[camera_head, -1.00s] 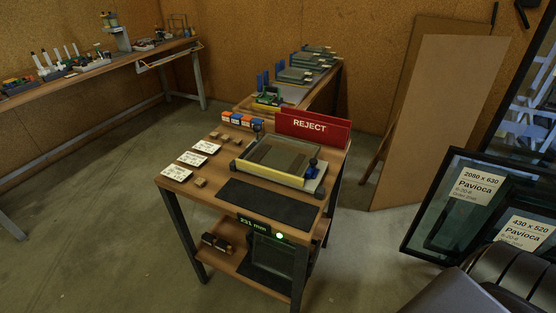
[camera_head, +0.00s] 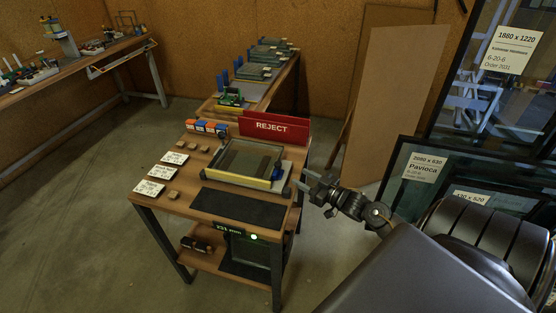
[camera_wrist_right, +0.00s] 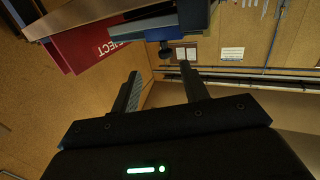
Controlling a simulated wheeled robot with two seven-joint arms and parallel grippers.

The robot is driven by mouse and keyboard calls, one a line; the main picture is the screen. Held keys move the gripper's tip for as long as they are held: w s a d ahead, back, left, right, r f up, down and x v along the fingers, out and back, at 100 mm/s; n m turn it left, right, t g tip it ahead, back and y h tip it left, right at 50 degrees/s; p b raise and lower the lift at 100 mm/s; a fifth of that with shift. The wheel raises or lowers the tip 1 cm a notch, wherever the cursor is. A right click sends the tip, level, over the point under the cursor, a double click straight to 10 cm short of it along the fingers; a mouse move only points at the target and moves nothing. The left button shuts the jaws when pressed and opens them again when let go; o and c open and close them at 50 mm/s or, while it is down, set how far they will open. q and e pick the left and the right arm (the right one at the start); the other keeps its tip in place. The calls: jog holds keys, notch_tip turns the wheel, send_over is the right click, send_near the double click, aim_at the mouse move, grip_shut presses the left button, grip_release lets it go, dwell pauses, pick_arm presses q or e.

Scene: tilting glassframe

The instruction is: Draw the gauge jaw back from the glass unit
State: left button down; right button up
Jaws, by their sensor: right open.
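The glass unit (camera_head: 243,158) lies flat in a gauge fixture with a yellow front bar (camera_head: 238,181) on the wooden bench. The gauge jaw, with a small blue part (camera_head: 278,172), is at the fixture's right end; whether it touches the glass I cannot tell. My right gripper (camera_head: 307,184) is open and empty, just right of the bench edge and apart from the jaw. My left gripper is not in view.
A red REJECT sign (camera_head: 274,128) stands behind the fixture. A dark mat (camera_head: 243,207) lies in front of it, with white cards (camera_head: 162,172) at the left. A display reading 231 mm (camera_head: 228,227) hangs below the front edge. Framed glass panes (camera_head: 425,172) lean at the right.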

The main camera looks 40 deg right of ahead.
aim_at(278, 163)
jog(key=w+a, duration=0.1)
jog(key=w, duration=0.2)
jog(key=w+a+r+p, duration=0.1)
jog(key=w, duration=0.3)
jog(key=w+a, duration=0.1)
jog(key=w, duration=0.2)
jog(key=shift+w+r+p, duration=0.15)
jog(key=shift+w+p, duration=0.2)
jog(key=shift+p, duration=0.05)
jog(key=shift+c, duration=0.4)
grip_shut()
